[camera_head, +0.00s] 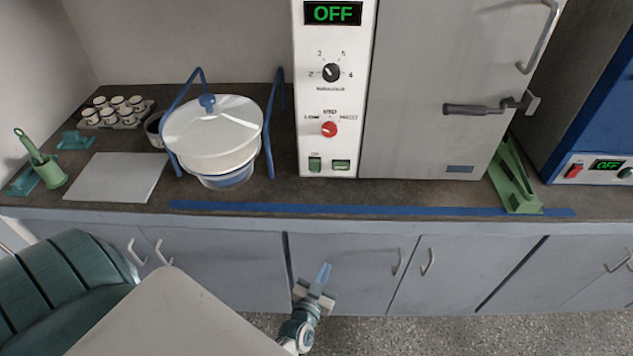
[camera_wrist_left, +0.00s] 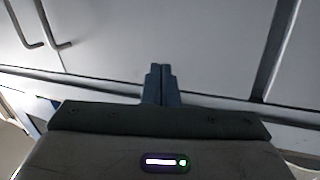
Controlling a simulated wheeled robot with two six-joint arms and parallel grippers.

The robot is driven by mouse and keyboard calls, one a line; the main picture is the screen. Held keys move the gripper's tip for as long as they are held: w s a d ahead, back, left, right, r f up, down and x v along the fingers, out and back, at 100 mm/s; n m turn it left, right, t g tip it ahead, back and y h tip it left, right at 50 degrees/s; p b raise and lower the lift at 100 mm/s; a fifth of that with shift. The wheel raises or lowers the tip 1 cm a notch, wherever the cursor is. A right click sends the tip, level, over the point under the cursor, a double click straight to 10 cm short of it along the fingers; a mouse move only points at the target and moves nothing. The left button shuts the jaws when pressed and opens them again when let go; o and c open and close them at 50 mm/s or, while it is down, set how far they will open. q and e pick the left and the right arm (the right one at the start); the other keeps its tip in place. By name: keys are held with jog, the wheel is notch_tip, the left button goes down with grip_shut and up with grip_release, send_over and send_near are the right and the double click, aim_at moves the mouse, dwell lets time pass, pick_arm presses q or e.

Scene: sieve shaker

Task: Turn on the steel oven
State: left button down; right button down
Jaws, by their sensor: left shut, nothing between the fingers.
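The steel oven (camera_head: 425,95) stands on the counter at centre right in the head view, its door closed. Its white control panel (camera_head: 313,95) has a display (camera_head: 333,13) reading OFF. Below are a black dial (camera_head: 331,73), a red knob (camera_head: 329,129) and two small green switches, one at left (camera_head: 315,165) and one at right (camera_head: 341,166). My left gripper (camera_head: 324,272) is in front of the cabinet doors, below the counter edge and well below the panel. Its blue fingers are together and empty, as the left wrist view (camera_wrist_left: 161,84) also shows. My right gripper is not in view.
A white-lidded sieve shaker (camera_head: 212,130) with blue posts stands left of the oven. A green bracket (camera_head: 514,180) stands right of it. A blue appliance (camera_head: 598,110) is at far right. A blue strip (camera_head: 370,209) runs along the counter front; a grey mat (camera_head: 115,177) lies left.

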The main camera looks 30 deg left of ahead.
pick_arm(q)
jog(key=a+r+n+t+y+b, duration=0.1)
jog(key=r+y, duration=0.3)
jog(key=r, duration=0.5)
jog(key=a+r+n+t+y+b, duration=0.1)
jog(key=a+r+n+y, duration=0.2)
jog(key=r, duration=0.6)
jog(key=shift+w+n+y, duration=0.3)
jog(key=shift+n+y, duration=0.3)
jog(key=shift+n, duration=0.2)
jog(key=p, duration=0.4)
send_near(315, 163)
jog(key=x, duration=0.5)
jog(key=shift+a+r, duration=0.15)
jog(key=shift+w+a+r, duration=0.15)
jog(key=shift+w+a, duration=0.15)
jog(key=shift+w, duration=0.3)
jog(key=shift+w+a, duration=0.1)
